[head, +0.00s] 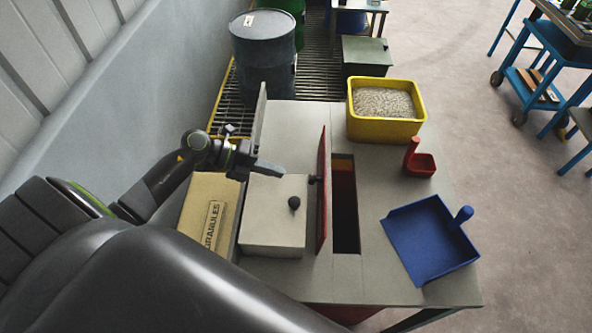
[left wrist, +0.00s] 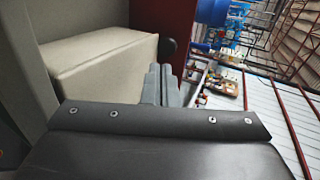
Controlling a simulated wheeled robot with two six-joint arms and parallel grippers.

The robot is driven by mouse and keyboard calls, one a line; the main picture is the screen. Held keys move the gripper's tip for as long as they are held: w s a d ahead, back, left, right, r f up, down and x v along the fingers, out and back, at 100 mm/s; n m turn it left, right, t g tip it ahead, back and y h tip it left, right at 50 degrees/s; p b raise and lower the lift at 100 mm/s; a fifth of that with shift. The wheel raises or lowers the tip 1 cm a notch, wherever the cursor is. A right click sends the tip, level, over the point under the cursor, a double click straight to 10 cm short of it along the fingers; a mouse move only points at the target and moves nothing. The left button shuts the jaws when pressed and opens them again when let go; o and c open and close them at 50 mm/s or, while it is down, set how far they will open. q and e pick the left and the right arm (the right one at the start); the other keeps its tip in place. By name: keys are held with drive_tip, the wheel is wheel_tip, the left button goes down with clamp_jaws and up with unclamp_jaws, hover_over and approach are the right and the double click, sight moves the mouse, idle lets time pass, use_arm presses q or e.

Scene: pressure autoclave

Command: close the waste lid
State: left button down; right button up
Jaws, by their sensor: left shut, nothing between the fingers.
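The red waste lid (head: 322,205) stands upright, seen nearly edge-on, along the left side of the dark waste opening (head: 345,210) in the grey table. A black knob (head: 313,180) is on the lid's left face. The opening is uncovered. My left gripper (head: 280,171) is shut and empty, left of the lid and apart from it, over the back of a pale box. In the left wrist view its closed fingers (left wrist: 161,84) point toward the red lid (left wrist: 165,18), with a black knob (left wrist: 168,47) just beyond. My right gripper is not in view.
The pale box (head: 270,225) with a black knob on top stands left of the lid. A granules carton (head: 205,215) is beside it. A grey upright panel (head: 259,120) stands behind my gripper. A yellow tub (head: 385,128), red scoop (head: 420,163) and blue dustpan (head: 430,240) lie right.

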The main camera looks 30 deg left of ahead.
sight(309, 178)
use_arm(q)
drive_tip(key=p+x, duration=0.1)
drive_tip(key=x, duration=0.1)
drive_tip(key=r+x, duration=0.1)
drive_tip(key=x, duration=0.1)
drive_tip(key=shift+w+d+f+p, duration=0.1)
drive_tip(key=shift+w+d+p, duration=0.15)
drive_tip(key=shift+d+p, duration=0.15)
drive_tip(key=shift+w+d+f, duration=0.25)
drive_tip(key=shift+d, duration=0.3)
drive_tip(key=shift+a, duration=0.1)
